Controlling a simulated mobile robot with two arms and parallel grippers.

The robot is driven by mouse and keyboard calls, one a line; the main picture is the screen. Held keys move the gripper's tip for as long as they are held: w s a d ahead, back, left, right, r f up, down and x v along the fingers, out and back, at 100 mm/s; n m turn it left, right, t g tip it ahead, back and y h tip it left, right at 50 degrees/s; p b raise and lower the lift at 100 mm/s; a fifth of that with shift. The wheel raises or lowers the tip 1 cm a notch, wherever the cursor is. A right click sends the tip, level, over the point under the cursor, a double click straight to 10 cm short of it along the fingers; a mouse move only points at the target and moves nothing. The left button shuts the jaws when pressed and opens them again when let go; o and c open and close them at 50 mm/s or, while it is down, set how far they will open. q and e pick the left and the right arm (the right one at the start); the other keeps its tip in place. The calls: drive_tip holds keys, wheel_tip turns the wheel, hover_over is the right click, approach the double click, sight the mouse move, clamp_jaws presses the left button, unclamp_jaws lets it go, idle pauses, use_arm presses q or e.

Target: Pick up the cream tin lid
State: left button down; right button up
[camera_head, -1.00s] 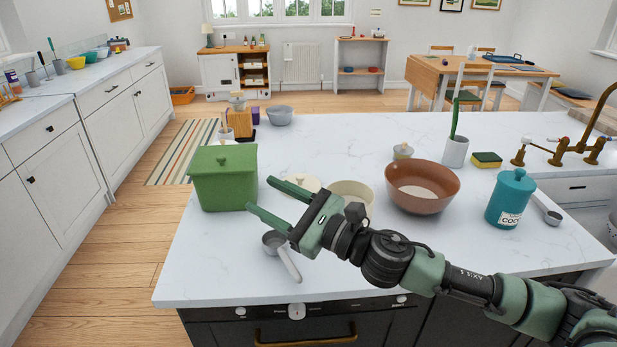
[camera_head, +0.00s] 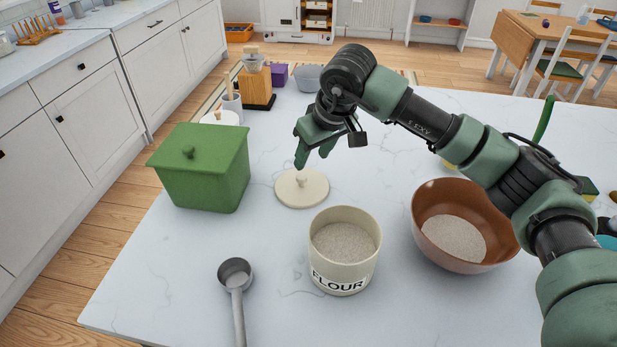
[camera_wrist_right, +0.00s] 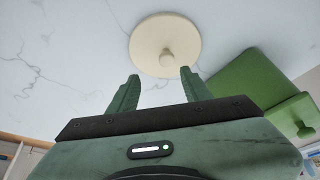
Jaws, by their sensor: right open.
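The cream tin lid (camera_head: 302,190) lies flat on the white marble counter, its small round knob facing up. It stands between the green box and the open cream flour tin (camera_head: 345,250). My right gripper (camera_head: 313,160) is open and empty, pointing down just above and behind the lid in the head view. In the right wrist view the lid (camera_wrist_right: 166,46) and its knob lie beyond the two open fingers (camera_wrist_right: 158,88), apart from them. My left gripper is not in view.
A green lidded box (camera_head: 203,170) stands left of the lid. A brown bowl (camera_head: 462,225) of pale powder stands to the right. A metal measuring scoop (camera_head: 236,285) lies at the front. A coffee grinder (camera_head: 256,85) and grey bowl (camera_head: 307,78) stand behind.

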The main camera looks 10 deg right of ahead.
sight(302, 176)
drive_tip(key=f, duration=0.1)
drive_tip(key=a+f+p, duration=0.1)
drive_tip(key=shift+w+a+f, duration=0.15)
drive_tip(key=shift+a+f, duration=0.1)
drive_tip(key=shift+f, duration=0.15)
drive_tip(key=p+x, duration=0.1)
drive_tip(key=x, duration=0.2)
drive_tip(key=shift+f, duration=0.25)
drive_tip(key=shift+w+f, duration=0.1)
drive_tip(key=shift+f, duration=0.05)
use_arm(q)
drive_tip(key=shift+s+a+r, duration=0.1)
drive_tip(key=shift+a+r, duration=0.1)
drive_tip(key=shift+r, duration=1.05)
use_arm(e)
clamp_jaws()
